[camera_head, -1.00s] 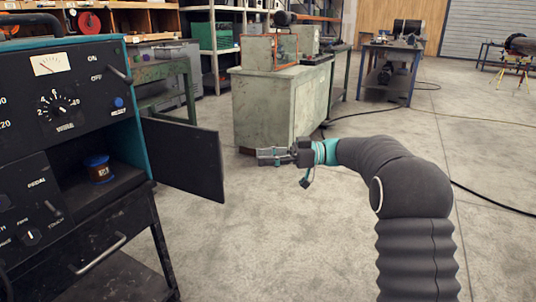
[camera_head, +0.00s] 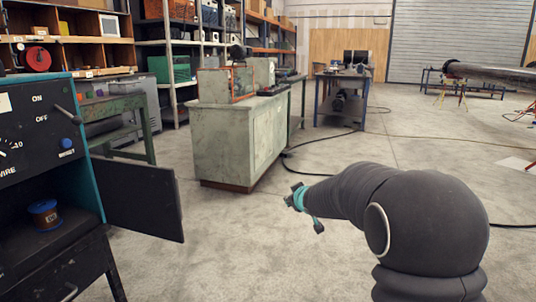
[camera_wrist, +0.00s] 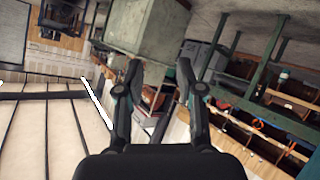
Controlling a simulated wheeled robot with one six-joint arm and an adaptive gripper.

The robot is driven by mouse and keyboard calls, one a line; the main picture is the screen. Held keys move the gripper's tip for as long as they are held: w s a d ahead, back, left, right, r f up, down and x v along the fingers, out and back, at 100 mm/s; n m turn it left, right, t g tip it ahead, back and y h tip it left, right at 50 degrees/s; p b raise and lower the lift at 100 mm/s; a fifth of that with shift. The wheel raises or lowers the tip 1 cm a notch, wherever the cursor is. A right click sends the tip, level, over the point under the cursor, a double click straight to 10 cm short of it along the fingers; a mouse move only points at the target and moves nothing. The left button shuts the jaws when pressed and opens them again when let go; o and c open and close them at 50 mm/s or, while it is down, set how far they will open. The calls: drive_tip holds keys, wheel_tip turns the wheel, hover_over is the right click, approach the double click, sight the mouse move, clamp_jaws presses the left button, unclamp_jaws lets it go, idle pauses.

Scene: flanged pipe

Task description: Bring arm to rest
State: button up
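My arm reaches from the lower right of the head view toward the middle, wrapped in a dark grey sleeve. My gripper (camera_head: 292,196) is at its far end, small and partly hidden behind the wrist. In the wrist view my gripper (camera_wrist: 157,80) shows two fingers spread apart with nothing between them. It is in free air above the concrete floor, apart from the welding machine (camera_head: 40,130) at left and its open door (camera_head: 138,198).
A spool (camera_head: 43,213) sits in the machine's compartment. A green cabinet (camera_head: 235,140) stands ahead, with a blue-legged table (camera_head: 345,105) behind it. A long pipe (camera_head: 495,74) is at the far right. Cables cross the floor; open floor (camera_head: 400,150) lies around the arm.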

drive_tip(key=s+d+f+m+g+h, duration=0.1)
drive_tip(key=s+d+m+g+h, duration=0.3)
drive_tip(key=s, duration=0.8)
drive_tip(key=s+d+f+g, duration=0.2)
drive_tip(key=s+d, duration=0.3)
drive_tip(key=s, duration=0.7)
drive_tip(key=s+r+m, duration=0.1)
drive_tip(key=s, duration=1)
drive_tip(key=s+a+r+m+y, duration=0.1)
drive_tip(key=s+r, duration=0.1)
drive_tip(key=s, duration=1)
drive_tip(key=shift+a+r+m+g+y, duration=0.15)
drive_tip(key=shift+a+m+g+y, duration=0.15)
drive_tip(key=shift+m+g, duration=0.1)
drive_tip(key=shift+d, duration=0.15)
